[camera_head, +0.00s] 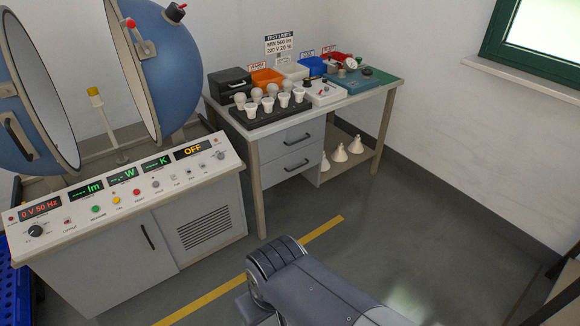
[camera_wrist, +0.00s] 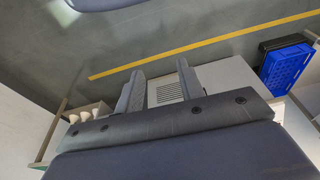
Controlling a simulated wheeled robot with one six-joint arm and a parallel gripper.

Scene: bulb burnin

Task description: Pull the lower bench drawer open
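The lower bench drawer (camera_head: 292,163) is a grey front with a dark bar handle, below the upper bench drawer (camera_head: 297,138) in the head view. Both drawers look shut, flush with the bench front. My gripper (camera_wrist: 160,76) shows in the wrist view with its two fingers well apart and nothing between them. Beyond the fingers is the console cabinet's vent grille, some distance off. The drawers cannot be made out in the wrist view, where the gripper body covers much of the picture. In the head view my arm is in the foreground, well short of the bench.
White lampshades (camera_head: 340,154) stand on the bench's open lower shelf, right of the drawers. The console (camera_head: 130,215) stands left of the bench. A yellow floor line (camera_head: 322,229) crosses clear floor before the bench. A blue crate (camera_wrist: 286,69) shows in the wrist view.

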